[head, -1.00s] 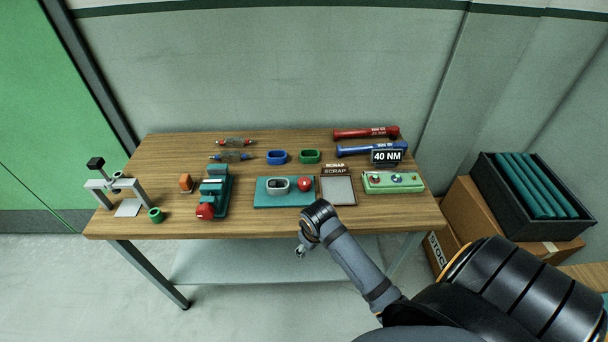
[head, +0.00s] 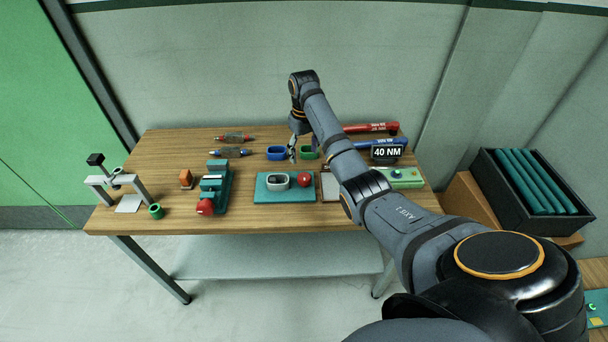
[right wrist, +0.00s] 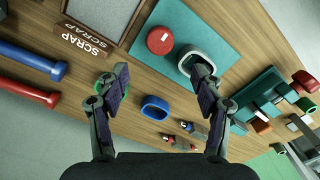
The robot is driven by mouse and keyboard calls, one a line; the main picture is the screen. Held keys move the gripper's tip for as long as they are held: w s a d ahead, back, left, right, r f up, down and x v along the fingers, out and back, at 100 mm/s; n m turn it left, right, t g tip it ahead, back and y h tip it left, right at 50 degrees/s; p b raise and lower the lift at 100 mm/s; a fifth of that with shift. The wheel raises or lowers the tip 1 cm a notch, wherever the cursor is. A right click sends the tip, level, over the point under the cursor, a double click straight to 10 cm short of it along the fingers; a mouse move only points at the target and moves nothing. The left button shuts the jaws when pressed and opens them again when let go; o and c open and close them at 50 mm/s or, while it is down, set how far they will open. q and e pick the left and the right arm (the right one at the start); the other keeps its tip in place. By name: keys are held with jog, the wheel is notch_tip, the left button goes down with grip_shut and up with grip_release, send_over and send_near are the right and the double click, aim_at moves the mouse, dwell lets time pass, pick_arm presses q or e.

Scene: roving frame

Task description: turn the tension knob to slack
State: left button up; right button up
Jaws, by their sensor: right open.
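I cannot tell for sure which part is the tension knob. My right gripper (head: 304,148) is open and empty, pointing down above the back middle of the bench near the blue ring and the green ring. The panel is not in the right wrist view. My left gripper is not in view.
A teal mat (head: 262,194) holds a grey oval ring and a red dome (head: 304,180). A teal vise (head: 216,180) and a clamp frame (head: 98,183) stand left. Torque wrenches and a "40 NM" display (head: 387,152) are right. Another teal board (head: 598,322) shows at the lower right edge.

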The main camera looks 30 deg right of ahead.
aim_at(304, 176)
notch_tip(304, 176, down, 11)
jog(key=shift+r+p, duration=0.2)
jog(key=shift+p, duration=0.65)
jog(key=c, duration=1.1)
jog(key=shift+c, duration=0.2)
